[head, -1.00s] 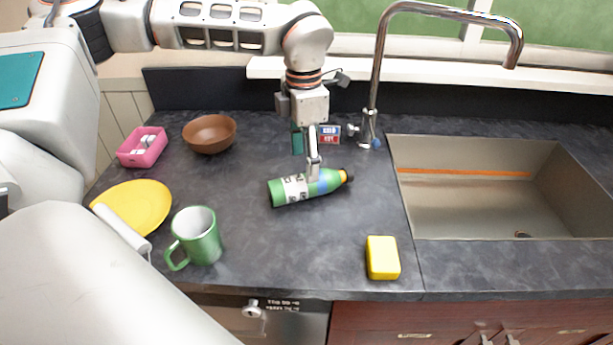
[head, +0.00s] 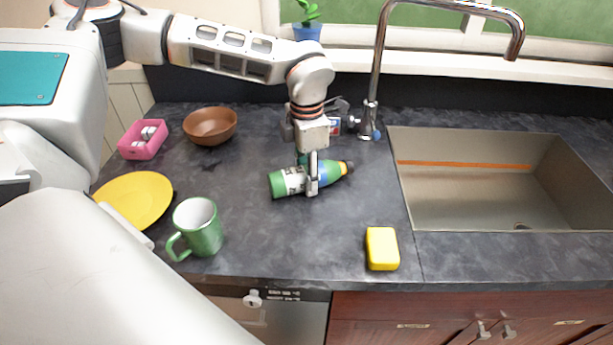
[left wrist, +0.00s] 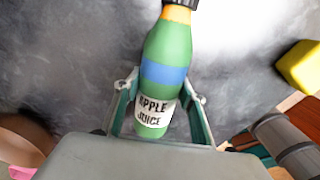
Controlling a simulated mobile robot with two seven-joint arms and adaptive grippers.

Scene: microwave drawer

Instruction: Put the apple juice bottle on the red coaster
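The apple juice bottle (head: 284,182) is green with a blue band, a white label and an orange neck. It lies on its side on the dark counter, its dark cap pointing right. My left gripper (head: 313,188) is lowered over its middle. In the left wrist view the bottle (left wrist: 166,75) lies between the two fingers of the left gripper (left wrist: 160,98), with small gaps showing beside it, so the gripper looks open around it. The red coaster does not show in these frames. My right gripper is not in view.
A green mug (head: 205,232), yellow plate (head: 140,200), brown bowl (head: 210,127) and pink container (head: 139,149) stand to the left. A yellow sponge (head: 382,249) lies near the front edge. The sink (head: 470,190) and faucet (head: 375,70) are right. Counter between mug and sponge is clear.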

